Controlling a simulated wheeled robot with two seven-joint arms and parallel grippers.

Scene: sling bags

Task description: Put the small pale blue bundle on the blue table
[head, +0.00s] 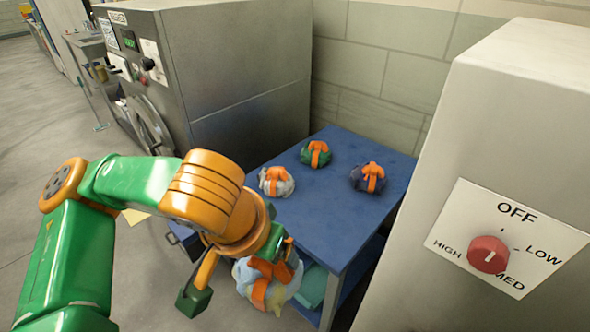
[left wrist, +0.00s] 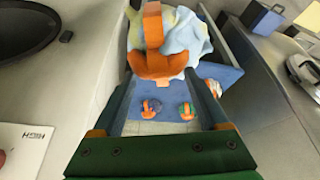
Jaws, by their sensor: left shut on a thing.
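The pale blue bundle (head: 283,292), with yellowish patches and orange straps, hangs at my left gripper (head: 240,275) by the front left of the blue table (head: 325,205). In the left wrist view the bundle (left wrist: 187,36) is at the far end of the fingers, with its orange strap between the fingertips of the left gripper (left wrist: 158,72). The gripper is shut on it. In the head view the gripper and wrist hide part of the bundle and the table's left edge. My right gripper is not in view.
On the table stand a grey-white bundle (head: 285,188), a green bundle (head: 308,158) and a dark blue bundle (head: 358,180), all with orange straps. The table's front half is bare. A grey machine (head: 250,75) stands behind left; a pale cabinet (head: 500,110) with a dial stands right.

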